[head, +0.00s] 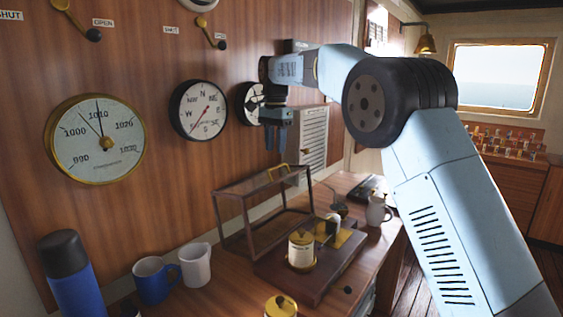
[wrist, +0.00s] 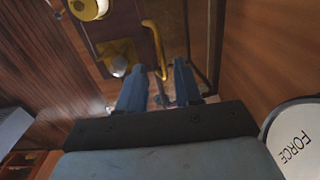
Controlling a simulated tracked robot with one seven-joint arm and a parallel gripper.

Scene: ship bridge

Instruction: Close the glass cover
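The glass cover (head: 247,191) is a dark wooden frame with clear panes. It stands raised behind its dark wooden base (head: 335,265), on the wall side, leaving the base uncovered. A curved brass handle (head: 278,171) is on its upper edge, and the handle also shows in the wrist view (wrist: 155,48). A white and brass drum (head: 301,249) and brass parts stand exposed on the base. My gripper (head: 275,151) points down just above the handle. In the wrist view its fingers (wrist: 160,88) are apart, with the handle just beyond their tips and nothing visibly held.
A blue mug (head: 153,280), a white mug (head: 195,265) and a blue flask (head: 72,275) stand left of the cover. A white jug (head: 377,211) stands to the right. Dials, including a barometer (head: 97,138), hang on the wood wall close behind my gripper.

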